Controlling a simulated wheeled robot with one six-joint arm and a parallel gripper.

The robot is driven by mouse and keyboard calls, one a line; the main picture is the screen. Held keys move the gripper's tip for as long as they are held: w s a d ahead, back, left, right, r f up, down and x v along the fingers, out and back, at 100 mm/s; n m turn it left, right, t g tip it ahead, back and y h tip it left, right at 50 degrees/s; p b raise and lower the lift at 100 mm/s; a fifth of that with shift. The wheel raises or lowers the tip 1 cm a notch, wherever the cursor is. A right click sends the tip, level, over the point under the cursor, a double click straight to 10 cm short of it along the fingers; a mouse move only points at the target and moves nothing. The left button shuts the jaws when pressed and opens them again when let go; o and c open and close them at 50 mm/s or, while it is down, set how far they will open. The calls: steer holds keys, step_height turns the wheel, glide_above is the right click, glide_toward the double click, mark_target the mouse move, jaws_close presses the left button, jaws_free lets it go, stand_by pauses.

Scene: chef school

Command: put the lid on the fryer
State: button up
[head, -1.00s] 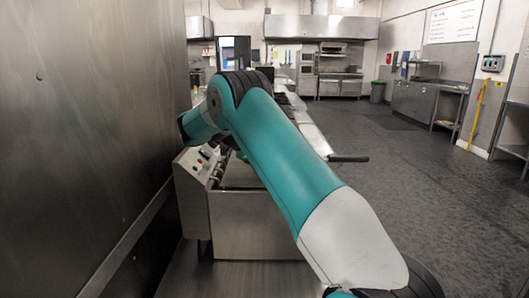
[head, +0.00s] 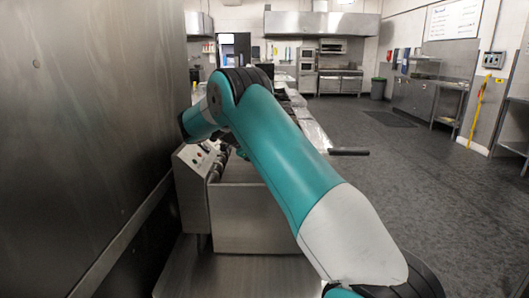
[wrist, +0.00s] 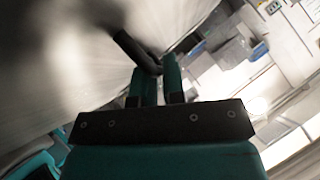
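The fryer (head: 255,222) is a steel box with a sloped control panel (head: 190,158) at its left end. My arm crosses in front and hides most of its top. My gripper is hidden behind the arm in the head view. In the wrist view my gripper (wrist: 156,68) has its two teal fingers close together around the end of a dark bar-like handle (wrist: 132,46). A smooth, shiny grey surface, seemingly the steel lid (wrist: 85,75), fills the left of that view beside the handle. A black handle (head: 350,152) also sticks out right of my arm in the head view.
A tall steel wall panel (head: 85,130) stands close on the left. A counter line (head: 314,132) runs back beyond the fryer. The dark floor (head: 430,190) on the right is open. Steel tables (head: 425,100) stand along the far right wall.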

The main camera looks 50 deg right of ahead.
steer(key=o, duration=0.5)
steer(key=shift+o, duration=0.2)
steer(key=p+v, duration=0.1)
steer(key=v, duration=0.5)
steer(key=shift+d+r+p, duration=0.1)
steer(key=shift+r+p, duration=0.1)
steer(key=shift+p, duration=0.2)
steer(key=shift+w+a+r+p, duration=0.1)
steer(key=shift+a+r+p, duration=0.3)
steer(key=shift+p, duration=0.3)
steer(key=shift+w+a+f, duration=0.1)
steer(key=shift+a, duration=0.15)
